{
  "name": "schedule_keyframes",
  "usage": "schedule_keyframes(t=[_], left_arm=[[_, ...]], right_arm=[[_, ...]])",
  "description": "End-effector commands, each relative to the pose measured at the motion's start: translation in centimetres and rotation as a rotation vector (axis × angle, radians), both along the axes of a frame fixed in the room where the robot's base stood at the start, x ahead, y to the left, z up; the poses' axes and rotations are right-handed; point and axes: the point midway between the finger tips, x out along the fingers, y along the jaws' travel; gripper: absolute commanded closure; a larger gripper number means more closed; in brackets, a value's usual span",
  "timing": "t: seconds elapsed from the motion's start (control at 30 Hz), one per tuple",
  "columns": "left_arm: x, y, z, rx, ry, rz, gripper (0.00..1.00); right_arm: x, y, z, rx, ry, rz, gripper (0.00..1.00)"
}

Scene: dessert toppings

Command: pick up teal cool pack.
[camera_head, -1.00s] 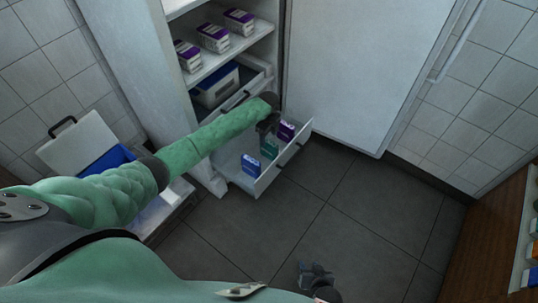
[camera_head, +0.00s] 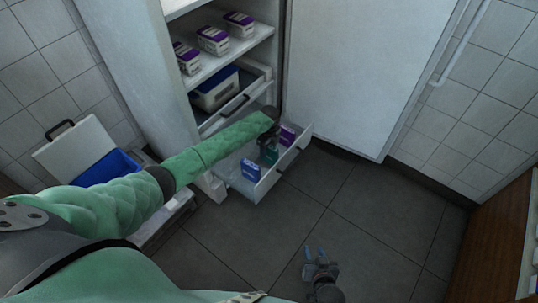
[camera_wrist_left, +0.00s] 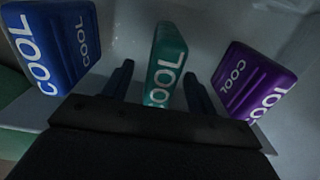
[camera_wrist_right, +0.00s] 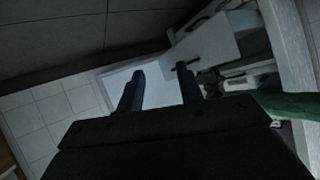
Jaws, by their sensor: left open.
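The teal cool pack (camera_wrist_left: 165,62) stands upright in the open drawer, between a blue cool pack (camera_wrist_left: 55,42) and a purple cool pack (camera_wrist_left: 252,82). In the head view the teal pack (camera_head: 270,156) is partly hidden by my left gripper (camera_head: 268,140). In the left wrist view the open fingers of my left gripper (camera_wrist_left: 158,88) are on either side of the teal pack's near end, with visible gaps to it. My right gripper (camera_head: 316,254) is open and empty above the floor; its spread fingers also show in the right wrist view (camera_wrist_right: 160,92).
The drawer (camera_head: 268,186) is pulled out of the open fridge, with the fridge door (camera_head: 350,70) at its right. Purple-white boxes (camera_head: 213,40) stand on a shelf above. An open cooler box (camera_head: 80,148) with a blue inside is at left. The floor is clear.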

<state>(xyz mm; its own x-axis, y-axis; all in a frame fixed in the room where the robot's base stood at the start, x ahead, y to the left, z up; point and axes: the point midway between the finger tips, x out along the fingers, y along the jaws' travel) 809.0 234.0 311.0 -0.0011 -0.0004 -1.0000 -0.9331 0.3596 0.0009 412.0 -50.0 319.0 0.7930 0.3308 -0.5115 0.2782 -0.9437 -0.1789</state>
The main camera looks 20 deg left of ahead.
Motion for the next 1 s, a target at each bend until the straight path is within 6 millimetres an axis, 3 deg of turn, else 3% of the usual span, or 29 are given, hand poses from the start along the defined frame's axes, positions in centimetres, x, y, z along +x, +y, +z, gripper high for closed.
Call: schedule_keyframes(t=[0.4, 0.8, 1.0], left_arm=[[0.2, 0.0, -3.0, 0.001, 0.000, 0.000, 0.42], [0.2, 0.0, -3.4, 0.001, 0.000, 0.000, 0.42], [0.2, 0.0, -3.4, 0.001, 0.000, 0.000, 0.79]], right_arm=[[3.4, 0.4, 5.7, 0.040, -0.192, -0.017, 0.64], [3.9, 0.5, 6.8, 0.047, -0.225, -0.021, 0.64], [3.8, 0.4, 6.7, 0.047, -0.223, -0.021, 0.64]])
